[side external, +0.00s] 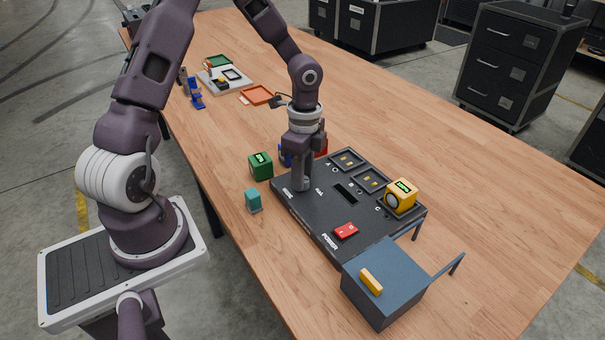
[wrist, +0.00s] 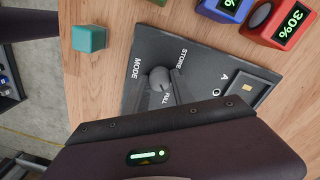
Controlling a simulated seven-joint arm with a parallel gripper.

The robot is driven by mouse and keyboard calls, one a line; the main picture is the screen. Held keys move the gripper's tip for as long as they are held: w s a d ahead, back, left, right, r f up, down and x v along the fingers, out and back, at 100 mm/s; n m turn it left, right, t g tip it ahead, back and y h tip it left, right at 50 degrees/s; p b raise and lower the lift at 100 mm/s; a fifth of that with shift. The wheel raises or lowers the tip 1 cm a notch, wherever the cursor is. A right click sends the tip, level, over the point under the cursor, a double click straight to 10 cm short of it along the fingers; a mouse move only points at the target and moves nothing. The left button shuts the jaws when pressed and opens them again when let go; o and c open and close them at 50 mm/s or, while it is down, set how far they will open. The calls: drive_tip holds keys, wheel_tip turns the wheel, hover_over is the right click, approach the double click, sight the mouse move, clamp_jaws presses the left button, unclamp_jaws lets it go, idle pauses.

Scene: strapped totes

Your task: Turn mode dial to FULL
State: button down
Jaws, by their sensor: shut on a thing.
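The mode dial (wrist: 159,76) is a small grey knob on the dark panel (wrist: 147,45), between the printed words MODE, STORE and FULL in the wrist view. My gripper (wrist: 165,88) is shut on the dial, with a finger on each side of it. In the side external view my gripper (side external: 302,186) points straight down at the panel's left corner and hides the dial. The fingers hide part of the knob, and I cannot tell which word it points at.
The panel (side external: 322,213) carries sockets, a yellow block (side external: 400,196) and a red power switch (side external: 346,231). A green block (side external: 260,166) and teal cube (side external: 253,201) stand left of it. Blue and red blocks (wrist: 288,22) are close behind. A blue-grey box (side external: 388,285) adjoins the front.

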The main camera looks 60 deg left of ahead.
sight(296, 195)
drive_tip(key=shift+w+m, duration=0.1)
drive_tip(key=shift+m, duration=0.9)
drive_tip(key=c, duration=1.1)
unclamp_jaws()
drive_tip(key=shift+o, duration=0.2)
wheel_tip(296, 195, up, 7)
drive_tip(key=shift+r, duration=0.2)
drive_tip(key=s+d+r+n+t, duration=0.3)
drive_tip(key=s+d+r+n, duration=0.1)
drive_tip(key=s+r+n, duration=0.3)
drive_tip(key=s+d+r+n+t, duration=0.3)
drive_tip(key=s+d+r+n, duration=0.2)
drive_tip(key=s, duration=0.6)
wheel_tip(296, 195, up, 4)
drive_tip(key=shift+s+d+f+n, duration=0.15)
drive_tip(key=shift+s+n, duration=0.2)
drive_tip(key=shift+n, duration=0.65)
